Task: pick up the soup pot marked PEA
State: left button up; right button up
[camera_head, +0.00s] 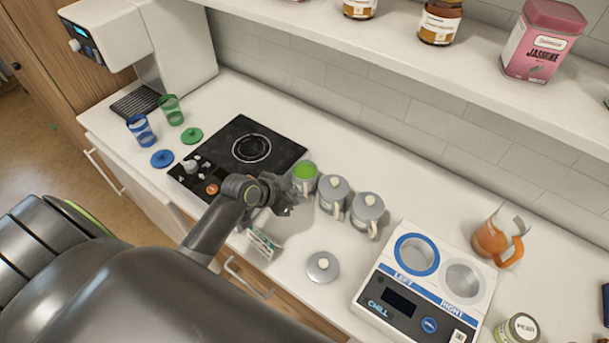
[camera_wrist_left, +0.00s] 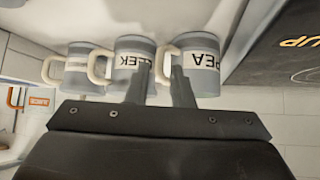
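The PEA pot is a grey cup-like pot with a pale handle; its white label shows in the left wrist view (camera_wrist_left: 203,62), at the right of a row of three. It stands beside the black hob, and in the head view it appears to be the open pot of green soup (camera_head: 305,173). My left gripper (camera_head: 287,194) is in front of it. In the left wrist view my left gripper's fingers (camera_wrist_left: 161,72) are apart, with the PEA pot's handle appearing between their tips. I cannot tell whether they touch it. My right gripper is not in view.
Two lidded grey pots (camera_head: 333,191) (camera_head: 368,209) stand right of it. A loose lid (camera_head: 322,267) and a small card (camera_head: 263,245) are near the counter's front. The black hob (camera_head: 222,152) is left; a white chiller unit (camera_head: 381,320) is right. A shelf (camera_head: 400,48) hangs above.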

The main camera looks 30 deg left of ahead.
pick_arm(q)
jog(key=shift+x, duration=1.35)
jog(key=shift+r, duration=0.1)
jog(key=shift+c, duration=0.3)
grip_shut()
jog(key=shift+w, duration=0.1)
